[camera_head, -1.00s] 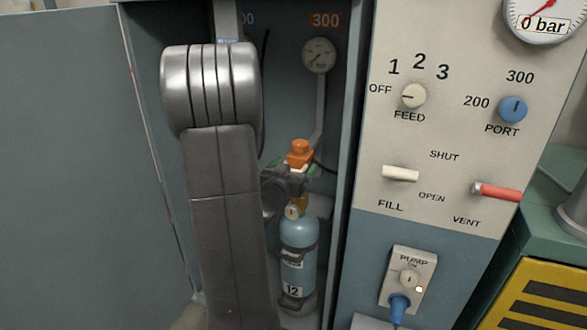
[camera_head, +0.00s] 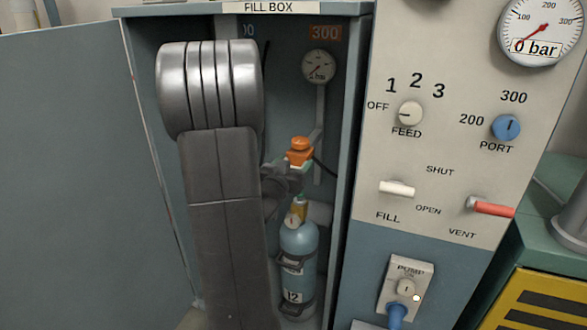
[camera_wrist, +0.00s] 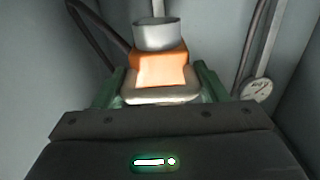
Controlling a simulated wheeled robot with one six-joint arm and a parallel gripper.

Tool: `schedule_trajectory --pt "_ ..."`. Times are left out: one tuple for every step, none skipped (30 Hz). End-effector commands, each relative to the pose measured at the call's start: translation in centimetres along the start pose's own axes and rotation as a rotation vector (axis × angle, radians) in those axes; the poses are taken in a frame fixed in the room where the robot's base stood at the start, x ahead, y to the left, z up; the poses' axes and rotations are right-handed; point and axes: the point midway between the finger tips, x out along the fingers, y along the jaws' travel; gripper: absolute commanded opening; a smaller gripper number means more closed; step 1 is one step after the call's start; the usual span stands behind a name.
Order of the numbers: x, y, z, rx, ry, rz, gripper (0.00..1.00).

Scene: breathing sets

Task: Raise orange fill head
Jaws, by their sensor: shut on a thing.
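The orange fill head (camera_head: 300,148) is inside the fill box, just above a blue cylinder (camera_head: 298,252) marked 12. My gripper (camera_head: 288,172) is shut on the fill head, its green-edged fingers on either side of it. In the wrist view the fill head (camera_wrist: 160,68) sits between the fingers with a grey cap-like part on top. A gap with a yellowish part shows between the fill head and the cylinder's valve; my arm hides part of this area.
The fill box (camera_head: 345,130) has its door (camera_head: 70,160) open at left. A small gauge (camera_head: 318,66) hangs behind the fill head under the 300 label. The control panel (camera_head: 450,130) stands close at right. A dark hose runs from the fill head.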

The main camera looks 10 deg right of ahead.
Motion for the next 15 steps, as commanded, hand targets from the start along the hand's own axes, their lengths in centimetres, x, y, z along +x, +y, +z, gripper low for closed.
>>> schedule_trajectory --pt "0.1 0.0 -1.9 0.003 0.009 0.0 0.25" --pt "0.1 0.0 -2.3 0.003 0.009 0.0 0.25" --pt "0.1 0.0 -2.7 0.003 0.009 0.0 0.25" --pt "0.1 0.0 -2.9 0.002 0.009 0.0 0.25" --pt "0.1 0.0 -3.0 0.002 0.009 0.0 0.25" --pt "0.1 0.0 -3.1 0.002 0.009 0.0 0.25" --pt "0.1 0.0 -3.1 0.002 0.009 0.0 0.25" --pt "0.1 0.0 -3.1 0.002 0.01 0.0 0.25" --pt "0.1 0.0 -3.1 0.002 0.011 0.0 0.25" --pt "0.1 0.0 -3.1 0.002 0.011 0.0 0.25" --pt "0.1 -0.1 -3.1 0.002 0.012 0.0 0.25" --pt "0.1 -0.1 -3.1 0.002 0.013 0.0 0.25" --pt "0.1 -0.1 -3.1 0.002 0.014 0.0 0.25" --pt "0.1 -0.1 -3.2 0.002 0.014 0.0 0.25" --pt "0.1 -0.1 -3.2 0.002 0.015 0.0 0.68"
